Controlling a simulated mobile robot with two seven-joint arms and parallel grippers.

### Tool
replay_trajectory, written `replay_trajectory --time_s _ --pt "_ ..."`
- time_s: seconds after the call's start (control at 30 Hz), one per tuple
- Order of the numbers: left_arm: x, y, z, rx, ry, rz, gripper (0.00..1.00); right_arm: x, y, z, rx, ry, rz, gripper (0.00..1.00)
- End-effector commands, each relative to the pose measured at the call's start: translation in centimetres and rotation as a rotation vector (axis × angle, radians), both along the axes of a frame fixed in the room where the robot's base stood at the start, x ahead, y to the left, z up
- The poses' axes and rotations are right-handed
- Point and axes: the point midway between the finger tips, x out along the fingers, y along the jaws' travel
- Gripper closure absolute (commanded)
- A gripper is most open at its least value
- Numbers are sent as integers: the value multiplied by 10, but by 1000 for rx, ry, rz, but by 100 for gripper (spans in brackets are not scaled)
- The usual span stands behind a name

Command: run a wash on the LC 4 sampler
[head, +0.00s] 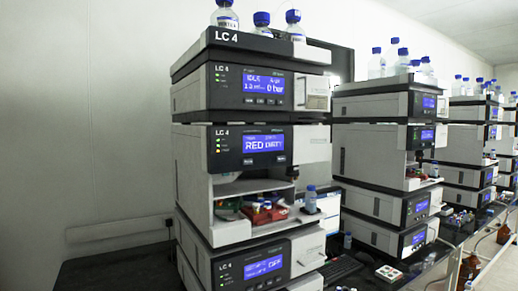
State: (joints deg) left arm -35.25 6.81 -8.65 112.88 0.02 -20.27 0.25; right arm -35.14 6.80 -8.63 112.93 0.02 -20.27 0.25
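The LC 4 stack (238,180) stands front and centre in the head view, several modules tall, its top tray marked LC 4. The sampler module (238,149) is the middle one. Its blue screen (263,144) seems to read RED DIRTY, with small lit indicators to its left and buttons under it. Below it is an open bay holding a red tray (268,214) with vials. A small blue-capped bottle (310,199) stands at the right of the bay. The pump module screen (263,86) above reads IDLE and 0 bar. Neither gripper is in view.
Blue-capped bottles (225,15) stand on top of the stack. More stacks (381,150) recede along the bench to the right. A keyboard (340,269) and a small white tray (388,273) lie on the dark bench beside LC 4. The bench (115,272) left of LC 4 is clear.

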Motion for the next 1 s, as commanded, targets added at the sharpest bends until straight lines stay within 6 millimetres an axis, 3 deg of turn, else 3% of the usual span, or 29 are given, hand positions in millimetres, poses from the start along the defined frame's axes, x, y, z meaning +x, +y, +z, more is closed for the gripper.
replay_trajectory --time_s 0.43,0.7,1.0 --pt "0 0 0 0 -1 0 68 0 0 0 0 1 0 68" --pt "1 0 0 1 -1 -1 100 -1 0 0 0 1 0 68" --pt "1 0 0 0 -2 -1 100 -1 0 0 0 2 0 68"
